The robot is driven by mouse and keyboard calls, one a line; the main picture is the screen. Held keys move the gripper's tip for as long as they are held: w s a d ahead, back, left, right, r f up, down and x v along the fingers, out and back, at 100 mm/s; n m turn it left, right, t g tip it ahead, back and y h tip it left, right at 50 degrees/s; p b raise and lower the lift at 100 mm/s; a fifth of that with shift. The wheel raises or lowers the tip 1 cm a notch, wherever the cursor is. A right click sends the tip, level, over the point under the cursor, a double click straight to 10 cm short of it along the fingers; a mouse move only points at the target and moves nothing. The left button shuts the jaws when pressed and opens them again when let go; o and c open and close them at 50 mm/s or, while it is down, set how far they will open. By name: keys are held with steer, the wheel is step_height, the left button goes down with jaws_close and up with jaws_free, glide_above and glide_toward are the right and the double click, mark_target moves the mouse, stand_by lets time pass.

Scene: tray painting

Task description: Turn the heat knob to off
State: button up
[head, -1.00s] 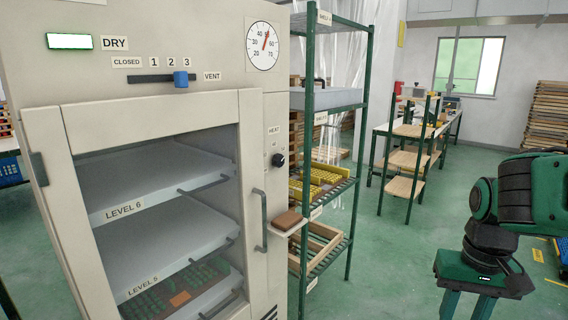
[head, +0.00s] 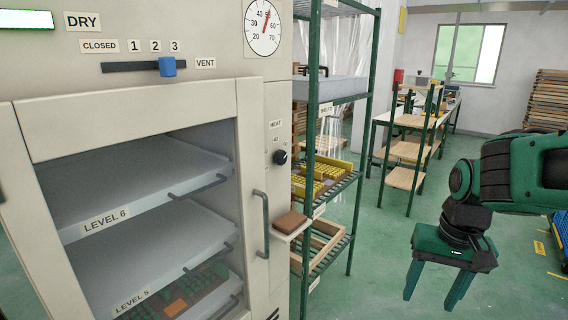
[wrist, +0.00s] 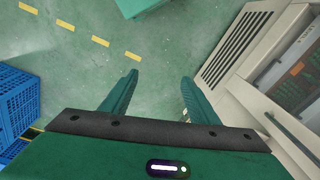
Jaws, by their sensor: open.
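The heat knob (head: 281,157) is a small round black knob on the narrow front panel of the beige drying cabinet (head: 120,93), under a HEAT label (head: 275,124). A pale mark shows on the knob, but its exact setting is too small to read. My gripper (head: 430,299) hangs at the right of the head view, pointing down, open and empty. It is well to the right of the knob and lower, apart from the cabinet. In the wrist view its two fingers (wrist: 158,82) are spread over the floor, and the knob is not seen.
A door handle (head: 262,222) and a small shelf with a brown block (head: 290,222) stick out below the knob. A green rack (head: 312,130) stands right of the cabinet. Blue crates (wrist: 25,105) stand at left in the wrist view. Green floor (head: 385,265) between rack and gripper is clear.

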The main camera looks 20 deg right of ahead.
steer(key=w+a+f+m+t+y, duration=0.1)
steer(key=w+a+m+t+y, duration=0.2)
steer(key=w, duration=1.2)
steer(key=m+t+y, duration=0.7)
steer(key=m+t, duration=0.4)
steer(key=m, duration=0.5)
glide_toward(284, 160)
steer(key=x, duration=0.9)
steer(key=shift+w+a, duration=0.2)
steer(key=shift+d, duration=0.1)
steer(key=c, duration=1)
